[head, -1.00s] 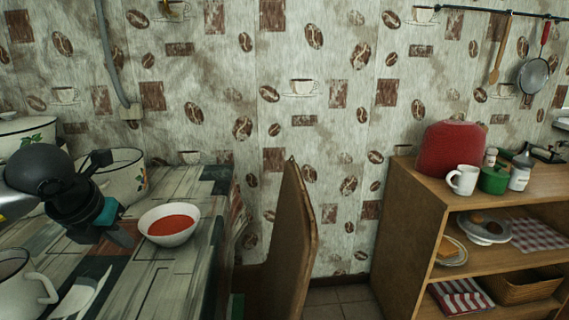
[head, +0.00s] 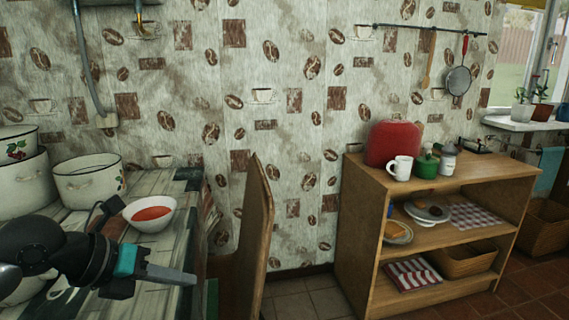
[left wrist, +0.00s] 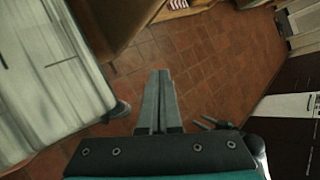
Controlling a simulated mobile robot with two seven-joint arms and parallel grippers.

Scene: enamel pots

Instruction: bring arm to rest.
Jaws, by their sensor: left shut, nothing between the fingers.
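My left gripper (head: 170,274) reaches in from the left in the head view, over the near right part of the table. Its fingers are together and hold nothing; they point to the right. In the left wrist view the closed fingers (left wrist: 158,95) show against the tiled floor, to the right of the table edge. A white bowl with red soup (head: 150,213) stands on the table (head: 185,188) just behind the gripper, apart from it. My right gripper is not in view.
Enamel pots (head: 90,182) stand at the table's left, one partly hidden by my arm. A wooden chair (head: 255,225) stands right of the table. A wooden shelf (head: 365,215) holds a red container (head: 393,143), a white mug (head: 400,167) and a green pot (head: 427,166). Tiled floor (head: 310,297) is clear between.

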